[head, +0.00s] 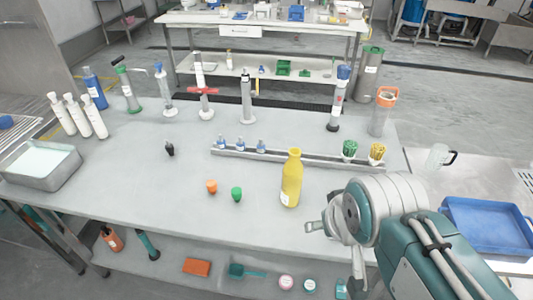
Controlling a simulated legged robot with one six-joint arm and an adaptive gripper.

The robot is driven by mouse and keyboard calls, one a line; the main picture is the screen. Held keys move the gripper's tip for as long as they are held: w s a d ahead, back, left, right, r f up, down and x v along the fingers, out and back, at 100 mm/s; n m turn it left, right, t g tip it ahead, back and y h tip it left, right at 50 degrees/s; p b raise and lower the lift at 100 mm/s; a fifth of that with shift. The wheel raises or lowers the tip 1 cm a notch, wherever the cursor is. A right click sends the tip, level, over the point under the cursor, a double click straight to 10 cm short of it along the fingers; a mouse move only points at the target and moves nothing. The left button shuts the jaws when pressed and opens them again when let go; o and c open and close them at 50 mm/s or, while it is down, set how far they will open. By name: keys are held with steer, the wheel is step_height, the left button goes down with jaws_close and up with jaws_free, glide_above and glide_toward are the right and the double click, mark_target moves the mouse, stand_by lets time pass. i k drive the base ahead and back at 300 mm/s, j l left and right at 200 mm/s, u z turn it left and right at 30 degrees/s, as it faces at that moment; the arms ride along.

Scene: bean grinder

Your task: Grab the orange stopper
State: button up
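The orange stopper (211,187) stands on the grey table (120,185) near its front edge, left of the middle. A green stopper (236,194) stands just to its right, a small gap apart. My gripper (312,226) is at the lower right, in front of the yellow bottle and well to the right of both stoppers. It is partly hidden by my arm. Its fingers are small and turned to the left. Nothing shows held in it, and I cannot tell how far apart the fingertips are.
A yellow bottle (291,178) stands between the stoppers and my arm. A long rack (290,156) with small bottles and cups lies behind. A small black object (170,149) stands back left. A metal tray (40,165) is at far left.

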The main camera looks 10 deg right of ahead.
mark_target(212, 185)
steer(key=i+j, duration=0.1)
steer(key=j, duration=0.35)
steer(key=i+j, duration=0.15)
steer(key=j, duration=0.35)
steer(key=i+j, duration=0.1)
steer(key=j, duration=0.35)
steer(key=i+j, duration=0.15)
steer(key=j, duration=0.35)
steer(key=z, duration=0.05)
